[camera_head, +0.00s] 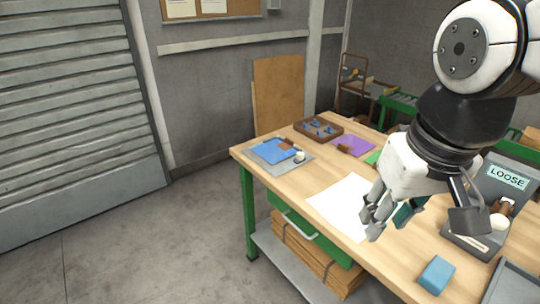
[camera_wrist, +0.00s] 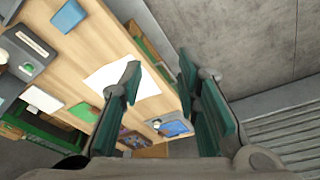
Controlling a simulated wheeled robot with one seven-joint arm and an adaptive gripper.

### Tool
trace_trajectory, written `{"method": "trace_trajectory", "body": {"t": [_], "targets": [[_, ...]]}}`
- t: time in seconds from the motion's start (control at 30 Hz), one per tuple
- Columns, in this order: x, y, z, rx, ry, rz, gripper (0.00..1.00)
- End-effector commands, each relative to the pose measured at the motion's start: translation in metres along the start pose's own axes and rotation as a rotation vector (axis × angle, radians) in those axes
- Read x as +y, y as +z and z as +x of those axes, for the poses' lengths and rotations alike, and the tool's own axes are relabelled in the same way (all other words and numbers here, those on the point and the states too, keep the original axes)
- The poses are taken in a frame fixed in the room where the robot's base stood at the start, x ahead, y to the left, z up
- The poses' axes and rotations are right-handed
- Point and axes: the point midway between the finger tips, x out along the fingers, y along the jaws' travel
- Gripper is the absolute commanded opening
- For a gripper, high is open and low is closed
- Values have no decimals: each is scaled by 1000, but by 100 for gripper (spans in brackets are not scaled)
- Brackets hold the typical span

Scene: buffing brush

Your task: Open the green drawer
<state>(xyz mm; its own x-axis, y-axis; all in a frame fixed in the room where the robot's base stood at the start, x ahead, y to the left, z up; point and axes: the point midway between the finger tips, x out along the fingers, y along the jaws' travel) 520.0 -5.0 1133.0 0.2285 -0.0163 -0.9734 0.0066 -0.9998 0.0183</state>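The green drawer (camera_head: 318,239) sits under the wooden tabletop at the bench's front side, with a pale handle (camera_head: 299,226) on its face. It looks shut, its front close to the bench edge. My gripper (camera_head: 373,218) is above the tabletop, over the right part of a white sheet, higher than the drawer and to the right of its handle. In the wrist view my gripper (camera_wrist: 158,76) has its two fingers well apart with nothing between them. The wrist view looks across the bench top; I cannot make out the drawer handle clearly there.
The bench (camera_head: 262,150) holds a white sheet (camera_head: 342,204), a blue block (camera_head: 436,275), a grey box marked LOOSE (camera_head: 470,245), a brown tray (camera_head: 318,129) and a blue mat (camera_head: 273,151). Cardboard (camera_head: 318,262) lies on the lower shelf. The floor (camera_head: 150,250) before the bench is clear.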

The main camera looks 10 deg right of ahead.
Motion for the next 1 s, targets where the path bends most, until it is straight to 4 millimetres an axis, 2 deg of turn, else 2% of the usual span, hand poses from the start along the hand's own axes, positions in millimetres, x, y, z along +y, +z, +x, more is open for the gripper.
{"method": "trace_trajectory", "body": {"t": [0.03, 0.27, 0.5, 0.77, 1.0], "targets": [[-2, -15, 18, -45, 8, -10, 30], [-7, -70, 73, -200, 93, -27, 30], [-20, -122, 143, -331, 246, -54, 30], [-44, -168, 228, -416, 476, -100, 30], [-76, -202, 308, -423, 733, -160, 30]]}}
